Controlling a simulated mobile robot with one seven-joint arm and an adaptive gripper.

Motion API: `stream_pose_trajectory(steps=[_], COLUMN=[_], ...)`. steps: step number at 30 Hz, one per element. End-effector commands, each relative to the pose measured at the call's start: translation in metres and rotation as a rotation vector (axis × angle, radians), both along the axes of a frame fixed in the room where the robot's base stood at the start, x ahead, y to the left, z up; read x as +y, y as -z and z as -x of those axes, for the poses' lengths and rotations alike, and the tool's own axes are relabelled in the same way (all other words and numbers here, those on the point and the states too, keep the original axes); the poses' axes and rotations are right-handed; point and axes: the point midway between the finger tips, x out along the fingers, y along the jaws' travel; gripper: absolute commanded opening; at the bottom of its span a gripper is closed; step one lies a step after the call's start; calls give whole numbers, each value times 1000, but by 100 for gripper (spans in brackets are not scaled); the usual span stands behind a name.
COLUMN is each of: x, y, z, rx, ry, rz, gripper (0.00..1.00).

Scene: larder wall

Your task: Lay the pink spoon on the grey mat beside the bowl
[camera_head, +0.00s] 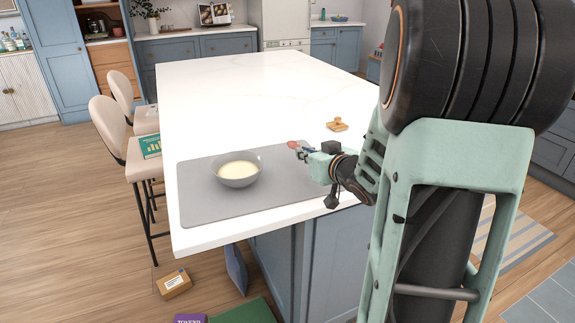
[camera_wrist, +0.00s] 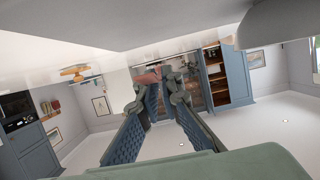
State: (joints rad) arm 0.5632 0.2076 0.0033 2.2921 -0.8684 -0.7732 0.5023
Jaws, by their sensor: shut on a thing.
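A grey bowl (camera_head: 238,170) with pale contents stands on the grey mat (camera_head: 200,208) near the front of the white counter. My gripper (camera_head: 302,152) is at the right of the bowl, over the mat's right part. It is shut on the pink spoon (camera_head: 292,145), whose small pinkish end shows just past the fingertips. In the wrist view the pink spoon (camera_wrist: 148,76) shows between the fingertips (camera_wrist: 160,88); most of it is hidden by the fingers. I cannot tell how high the spoon is above the mat.
A small wooden object (camera_head: 337,125) sits on the counter (camera_head: 240,95) behind my gripper. Chairs (camera_head: 110,125) stand at the left. A box (camera_head: 174,284) lies on the floor in front.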

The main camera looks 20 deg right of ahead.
Motion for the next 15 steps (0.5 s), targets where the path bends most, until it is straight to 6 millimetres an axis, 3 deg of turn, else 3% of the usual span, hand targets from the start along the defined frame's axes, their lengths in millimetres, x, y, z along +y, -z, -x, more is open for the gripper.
stream_pose_trajectory(steps=[7, 12, 15], x=[3, 3, 3], y=[15, 42, 49], z=[-12, -14, -14], rx=[0, 2, 0], ry=[-1, 0, 1], rz=[0, -1, 1], gripper=[0, 0, 0])
